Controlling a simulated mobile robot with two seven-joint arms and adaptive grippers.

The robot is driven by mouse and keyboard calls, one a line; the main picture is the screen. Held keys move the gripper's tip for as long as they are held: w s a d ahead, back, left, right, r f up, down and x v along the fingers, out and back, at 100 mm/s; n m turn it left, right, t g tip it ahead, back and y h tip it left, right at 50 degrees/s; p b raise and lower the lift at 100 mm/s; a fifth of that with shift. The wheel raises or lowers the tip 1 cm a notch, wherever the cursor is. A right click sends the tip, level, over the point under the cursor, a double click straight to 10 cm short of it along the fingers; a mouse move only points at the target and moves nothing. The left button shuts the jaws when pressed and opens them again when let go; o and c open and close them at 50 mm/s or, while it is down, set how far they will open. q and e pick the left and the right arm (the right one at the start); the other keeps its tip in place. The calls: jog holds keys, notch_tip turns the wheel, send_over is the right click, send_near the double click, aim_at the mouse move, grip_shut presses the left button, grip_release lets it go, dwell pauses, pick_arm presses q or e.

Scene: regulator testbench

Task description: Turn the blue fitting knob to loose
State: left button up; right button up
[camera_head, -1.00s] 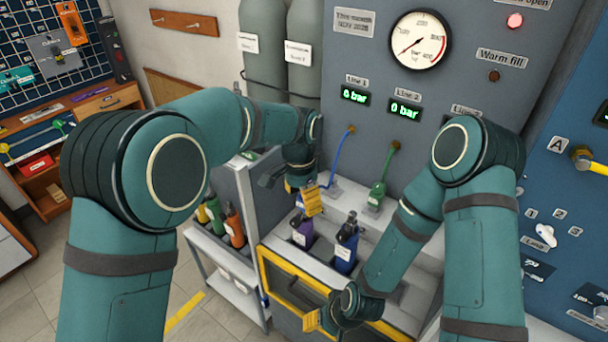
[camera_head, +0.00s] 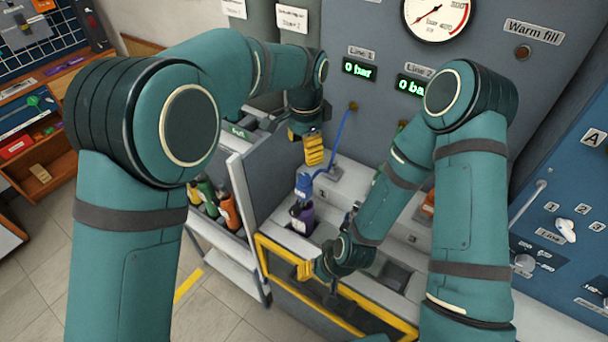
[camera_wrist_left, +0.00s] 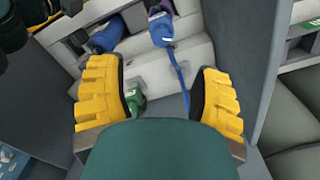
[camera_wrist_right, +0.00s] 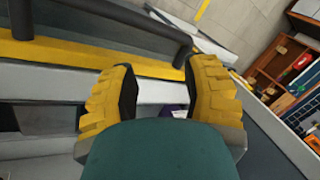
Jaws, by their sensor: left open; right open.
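The blue fitting (camera_head: 304,186) is at the end of the blue hose (camera_head: 342,135), by the top of the purple bottle (camera_head: 302,217). In the left wrist view, the blue fitting (camera_wrist_left: 162,28) is at the top, beyond my fingers. I cannot make out its knob or its setting. My left gripper (camera_head: 314,150) is open, above the fitting and apart from it. In its wrist view nothing is between the fingers (camera_wrist_left: 158,100). My right gripper (camera_head: 308,270) is open near the yellow-framed front edge of the bench. My right arm hides part of the bench.
The yellow frame (camera_wrist_right: 50,52) and dark bar (camera_wrist_right: 105,25) lie close to my right gripper. A side shelf holds several bottles (camera_head: 228,212). The grey panel carries a gauge (camera_head: 437,15) and Line 1 display (camera_head: 359,69). Floor at the lower left is clear.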

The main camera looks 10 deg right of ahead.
aim_at(304, 176)
pick_arm(q)
notch_tip(304, 176, down, 10)
jog(key=shift+w+f, duration=0.15)
jog(key=shift+f, duration=0.05)
grip_shut()
